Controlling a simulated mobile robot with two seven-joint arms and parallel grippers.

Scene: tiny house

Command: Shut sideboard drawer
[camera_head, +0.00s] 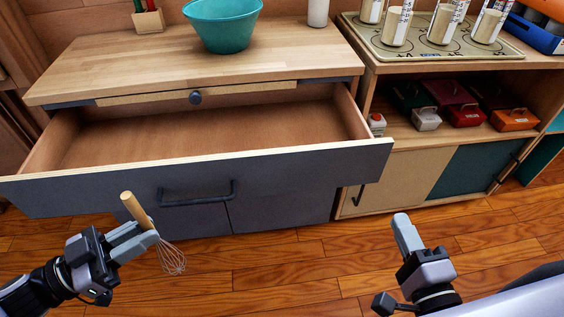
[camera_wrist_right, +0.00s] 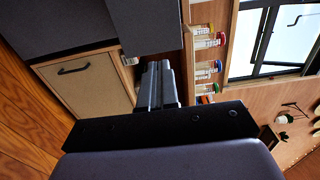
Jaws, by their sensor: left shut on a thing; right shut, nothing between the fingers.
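The sideboard (camera_head: 300,58) has a wide grey drawer (camera_head: 290,168) pulled well out, and its inside looks empty. A dark bar handle (camera_head: 197,193) is on the drawer front. My left gripper (camera_head: 148,238) is shut on a whisk with a wooden handle (camera_head: 136,210) and wire loops (camera_head: 172,258), in front of the drawer's left part and apart from it. My right gripper (camera_head: 401,222) is shut and empty, to the right of the drawer front's right end. In the right wrist view its fingers (camera_wrist_right: 158,85) show beside a grey panel.
A teal bowl (camera_head: 222,30) and a white container (camera_head: 318,12) stand on the sideboard top. The shelf unit to the right holds a mat (camera_head: 450,48) with several jars, and small boxes (camera_head: 465,115) below. Wooden floor (camera_head: 290,270) is clear in front.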

